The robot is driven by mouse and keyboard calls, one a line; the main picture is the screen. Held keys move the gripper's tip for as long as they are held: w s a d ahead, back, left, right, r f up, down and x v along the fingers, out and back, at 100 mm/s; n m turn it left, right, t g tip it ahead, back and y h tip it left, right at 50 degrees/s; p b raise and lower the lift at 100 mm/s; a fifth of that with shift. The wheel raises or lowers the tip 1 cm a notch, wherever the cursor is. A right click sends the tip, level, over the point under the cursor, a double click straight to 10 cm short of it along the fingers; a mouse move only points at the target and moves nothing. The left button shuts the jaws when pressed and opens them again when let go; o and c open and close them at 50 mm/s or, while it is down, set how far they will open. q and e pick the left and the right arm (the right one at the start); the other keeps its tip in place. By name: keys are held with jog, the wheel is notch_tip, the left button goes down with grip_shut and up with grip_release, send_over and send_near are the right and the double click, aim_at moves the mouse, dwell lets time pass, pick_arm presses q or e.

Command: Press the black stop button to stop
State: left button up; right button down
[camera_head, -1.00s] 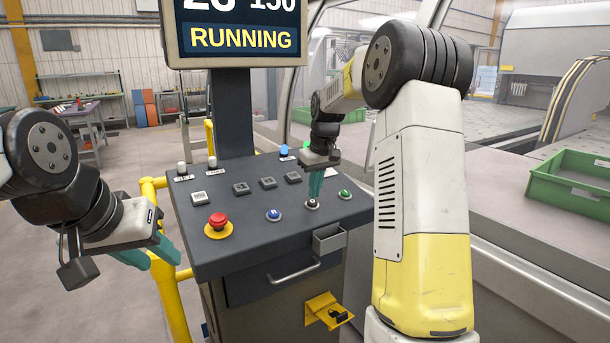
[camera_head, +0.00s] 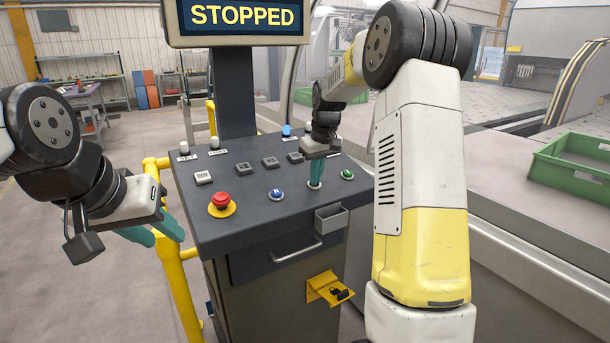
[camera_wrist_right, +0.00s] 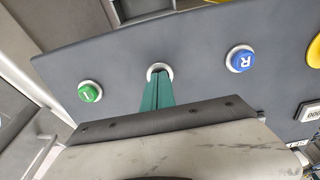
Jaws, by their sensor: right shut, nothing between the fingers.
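The black stop button sits in a pale ring (camera_wrist_right: 159,68) between the green button (camera_wrist_right: 90,92) and the blue R button (camera_wrist_right: 240,60) in the right wrist view. My right gripper (camera_head: 315,185) is shut and empty, its teal fingertips pointing down at the ring and covering the button's cap. The fingertips also show in the right wrist view (camera_wrist_right: 157,85). The screen (camera_head: 245,15) reads STOPPED. My left gripper (camera_head: 160,236) hangs left of the console, with its two teal fingers apart and nothing between them.
The grey console (camera_head: 240,235) carries a red emergency button (camera_head: 221,200) on a yellow base, square keys and small knobs. A yellow rail (camera_head: 180,290) stands at its left. A green crate (camera_head: 575,165) lies at the right.

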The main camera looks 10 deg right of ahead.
jog(key=shift+s+f, duration=0.15)
jog(key=shift+f, duration=0.35)
jog(key=v, duration=1.5)
jog(key=shift+w, duration=0.4)
jog(key=shift+s+r, duration=0.1)
